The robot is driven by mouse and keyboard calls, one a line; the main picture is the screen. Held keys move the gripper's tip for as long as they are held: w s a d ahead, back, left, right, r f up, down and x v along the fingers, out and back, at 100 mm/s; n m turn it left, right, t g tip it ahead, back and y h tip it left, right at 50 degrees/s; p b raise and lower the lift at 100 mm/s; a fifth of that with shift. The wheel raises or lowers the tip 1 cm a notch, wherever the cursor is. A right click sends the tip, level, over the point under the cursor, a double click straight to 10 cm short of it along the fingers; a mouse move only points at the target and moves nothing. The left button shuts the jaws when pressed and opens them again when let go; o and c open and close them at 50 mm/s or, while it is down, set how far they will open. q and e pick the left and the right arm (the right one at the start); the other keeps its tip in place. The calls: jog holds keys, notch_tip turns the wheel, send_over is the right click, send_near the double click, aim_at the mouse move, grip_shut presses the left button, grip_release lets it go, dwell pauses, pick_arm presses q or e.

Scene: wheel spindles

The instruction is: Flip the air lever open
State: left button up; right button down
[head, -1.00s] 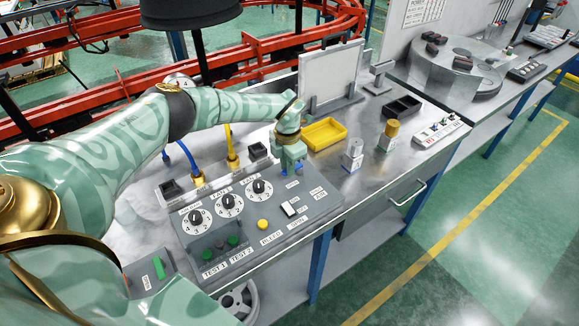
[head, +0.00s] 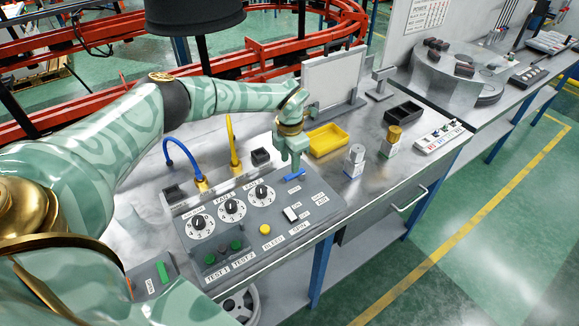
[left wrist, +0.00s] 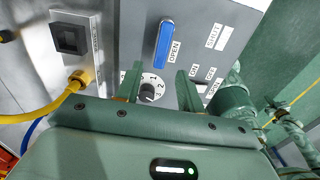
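The blue air lever (head: 294,174) lies on the far right part of the grey control panel (head: 318,208), its handle slanting slightly up to the right. In the left wrist view the lever (left wrist: 164,43) stands lengthwise in the picture, with an OPEN label beside its lower right side. My left gripper (head: 291,163) is just behind and above the lever, pointing down. In the left wrist view its two fingers (left wrist: 158,86) are apart with nothing between them, and the lever lies beyond their tips.
The panel carries dials (head: 230,209), green buttons, a yellow button (head: 265,229) and a white switch (head: 291,214). Blue and yellow hoses (head: 233,145) rise behind it. A yellow tray (head: 328,139) and small cylinders (head: 355,160) stand beyond the gripper to the right.

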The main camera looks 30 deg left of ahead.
aim_at(290, 175)
pick_arm(q)
notch_tip(290, 175, up, 12)
jog(key=p, duration=0.1)
jog(key=shift+f, duration=0.15)
dwell(0.4)
